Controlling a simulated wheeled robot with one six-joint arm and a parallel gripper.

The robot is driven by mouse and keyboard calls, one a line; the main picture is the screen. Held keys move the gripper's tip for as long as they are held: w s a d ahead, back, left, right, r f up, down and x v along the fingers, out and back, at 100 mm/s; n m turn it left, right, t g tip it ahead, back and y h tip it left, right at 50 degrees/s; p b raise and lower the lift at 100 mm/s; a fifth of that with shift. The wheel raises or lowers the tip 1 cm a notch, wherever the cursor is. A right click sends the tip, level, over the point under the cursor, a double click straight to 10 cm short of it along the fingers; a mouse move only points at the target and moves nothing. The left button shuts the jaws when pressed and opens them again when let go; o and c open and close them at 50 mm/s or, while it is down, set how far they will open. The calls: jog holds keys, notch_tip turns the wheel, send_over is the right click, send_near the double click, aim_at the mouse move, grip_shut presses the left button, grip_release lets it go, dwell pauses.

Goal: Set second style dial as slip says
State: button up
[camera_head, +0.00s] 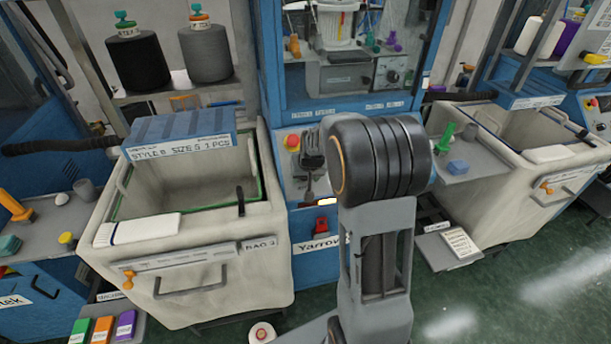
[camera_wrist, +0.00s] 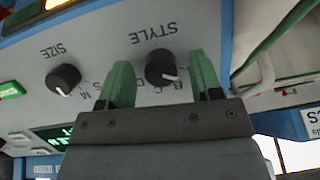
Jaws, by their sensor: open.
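In the wrist view, which shows the panel upside down, the black STYLE dial (camera_wrist: 161,66) sits on a pale grey panel. Its white pointer mark is at the picture's lower right, towards small letters partly hidden by my gripper; I cannot tell which letter it meets. My gripper (camera_wrist: 160,75) is open, its green fingers on either side of this dial, with gaps visible. The SIZE dial (camera_wrist: 64,79) is to the left. In the head view, a label (camera_head: 183,149) on a blue ledge reads "STYLE B SIZE S 1 PCS". My arm hides much of the machine front there.
A pale bin (camera_head: 270,232) stands left of my arm, and another bin (camera_head: 509,215) stands on the right. A red button (camera_head: 292,141) is on the blue machine's front. In the wrist view, a green button (camera_wrist: 11,90) and a dark display (camera_wrist: 52,137) are near the left.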

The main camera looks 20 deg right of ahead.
jog(key=shift+f, duration=0.1)
jog(key=c, duration=0.9)
jog(key=m+b, duration=0.2)
jog(key=shift+f+m+y, duration=0.15)
jog(key=shift+m+y, duration=0.25)
jog(key=m+t+b, duration=0.1)
jog(key=m+b, duration=0.2)
jog(key=m, duration=0.1)
jog(key=shift+y, duration=0.4)
jog(key=m+t+b, duration=0.1)
jog(key=m+b, duration=0.1)
jog(key=m, duration=0.2)
jog(key=shift+r+m+t+b, duration=0.2)
jog(key=shift+m+t+b, duration=0.6)
jog(key=shift+m, duration=1.2)
